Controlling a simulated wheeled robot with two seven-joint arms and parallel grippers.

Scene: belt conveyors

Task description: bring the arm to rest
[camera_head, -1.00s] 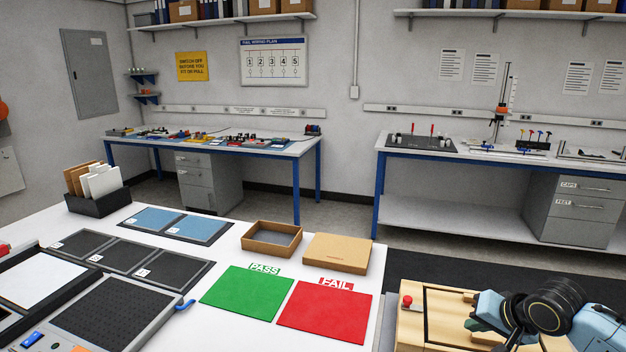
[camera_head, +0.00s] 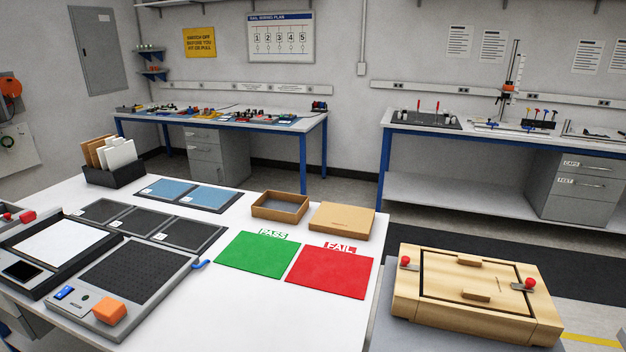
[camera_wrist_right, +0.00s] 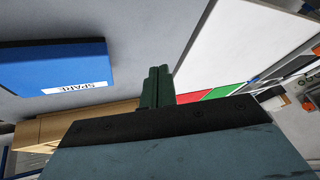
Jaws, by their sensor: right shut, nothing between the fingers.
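My right gripper (camera_wrist_right: 158,88) shows in the right wrist view with its two dark green fingers together and nothing between them. Neither gripper is visible in the head view now, and my left gripper shows in no view.
The white table (camera_head: 225,290) bears a green PASS mat (camera_head: 257,254), a red FAIL mat (camera_head: 328,271) and cardboard boxes. A wooden box with red knobs (camera_head: 472,292) stands at the right. A blue SPARE bin (camera_wrist_right: 55,62) shows in the right wrist view.

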